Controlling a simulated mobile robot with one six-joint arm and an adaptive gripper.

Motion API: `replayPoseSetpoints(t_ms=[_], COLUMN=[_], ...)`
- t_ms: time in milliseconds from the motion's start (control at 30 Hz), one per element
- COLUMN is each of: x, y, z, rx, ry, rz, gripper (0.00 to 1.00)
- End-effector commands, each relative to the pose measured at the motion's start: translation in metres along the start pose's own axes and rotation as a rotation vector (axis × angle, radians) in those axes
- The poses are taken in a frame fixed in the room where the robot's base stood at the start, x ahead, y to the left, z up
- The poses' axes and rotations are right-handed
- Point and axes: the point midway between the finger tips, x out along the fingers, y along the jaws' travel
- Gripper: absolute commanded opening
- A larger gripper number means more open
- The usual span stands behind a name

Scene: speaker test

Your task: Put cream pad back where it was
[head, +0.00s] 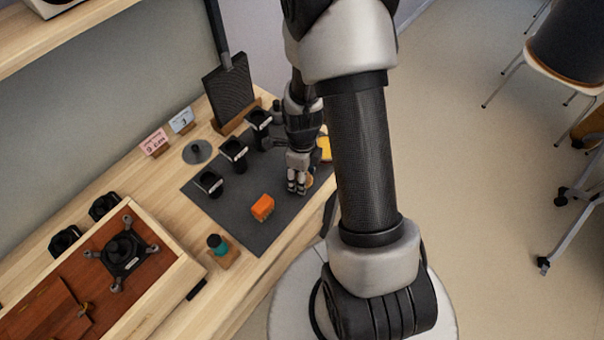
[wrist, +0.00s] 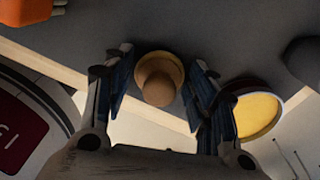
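A tan round piece with a raised knob and a paler rim, which looks like the cream pad (wrist: 159,66), lies between the fingers of my gripper (wrist: 160,78) in the wrist view. The fingers are spread on either side of it, with narrow gaps showing. In the head view, my gripper (head: 297,187) points down low over the dark mat (head: 240,203), near its right edge.
A yellow round pad (wrist: 257,115) lies right of my gripper in the wrist view. An orange block (head: 262,207) is on the mat. Several black cups (head: 233,154) stand along its back.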

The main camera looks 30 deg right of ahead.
Motion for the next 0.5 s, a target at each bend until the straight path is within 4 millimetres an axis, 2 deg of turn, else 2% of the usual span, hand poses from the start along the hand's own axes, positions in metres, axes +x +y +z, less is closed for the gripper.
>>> replayPoseSetpoints(t_ms=[133, 500], x=[-0.0002, -0.0040], y=[0.0000, -0.0001], z=[0.0000, 0.0001], rx=[0.000, 0.000], ry=[0.000, 0.000], rz=[0.000, 0.000], gripper=[0.64, 0.64])
